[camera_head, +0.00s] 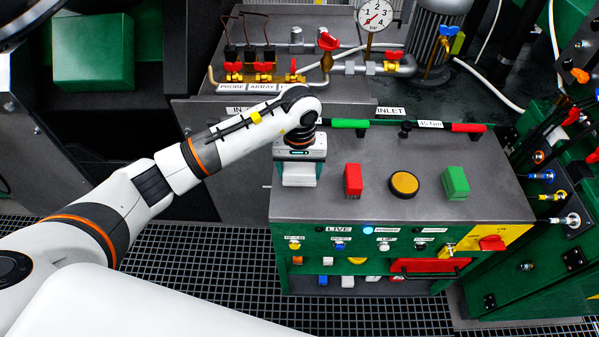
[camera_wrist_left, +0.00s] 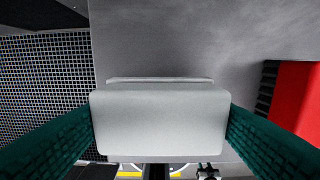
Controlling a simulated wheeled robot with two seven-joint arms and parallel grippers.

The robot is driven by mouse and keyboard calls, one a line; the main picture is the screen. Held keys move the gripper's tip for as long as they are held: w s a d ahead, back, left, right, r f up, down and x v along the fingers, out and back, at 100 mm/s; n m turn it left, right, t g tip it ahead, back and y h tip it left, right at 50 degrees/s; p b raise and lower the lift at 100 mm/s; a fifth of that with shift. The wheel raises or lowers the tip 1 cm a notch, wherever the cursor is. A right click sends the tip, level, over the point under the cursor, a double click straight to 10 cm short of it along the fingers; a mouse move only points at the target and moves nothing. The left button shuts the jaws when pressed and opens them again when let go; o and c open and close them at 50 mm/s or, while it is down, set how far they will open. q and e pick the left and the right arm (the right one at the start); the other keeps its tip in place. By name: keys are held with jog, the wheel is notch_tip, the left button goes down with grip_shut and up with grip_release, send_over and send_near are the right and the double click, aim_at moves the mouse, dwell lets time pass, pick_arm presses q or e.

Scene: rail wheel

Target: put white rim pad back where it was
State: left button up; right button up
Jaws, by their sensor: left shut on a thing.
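The white rim pad (camera_head: 299,175) is at the left end of the grey bench top (camera_head: 340,200). It also shows large in the left wrist view (camera_wrist_left: 160,122), between two dark green fingers that press on its left and right sides. My left gripper (camera_head: 300,152) points down over the bench and is shut on the pad. I cannot tell whether the pad touches the bench top or hangs just above it. My right gripper is not in view.
A red block (camera_head: 353,180), an orange round pad (camera_head: 404,184) and a green block (camera_head: 456,183) stand in a row to the right. Behind is a valve panel with a gauge (camera_head: 375,15). The bench top's front strip is clear. Grating floor (camera_head: 190,270) lies left.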

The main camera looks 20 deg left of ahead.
aim_at(299, 169)
pick_arm(q)
notch_tip(299, 169, down, 2)
jog(key=shift+f, duration=0.1)
jog(key=shift+f, duration=0.2)
jog(key=o, duration=0.9)
jog(key=shift+r, duration=0.1)
jog(key=shift+r, duration=0.15)
jog(key=shift+w+r, duration=0.1)
jog(key=shift+r, duration=0.15)
notch_tip(299, 169, up, 12)
jog(key=shift+f+b, duration=0.25)
jog(key=shift+b, duration=0.8)
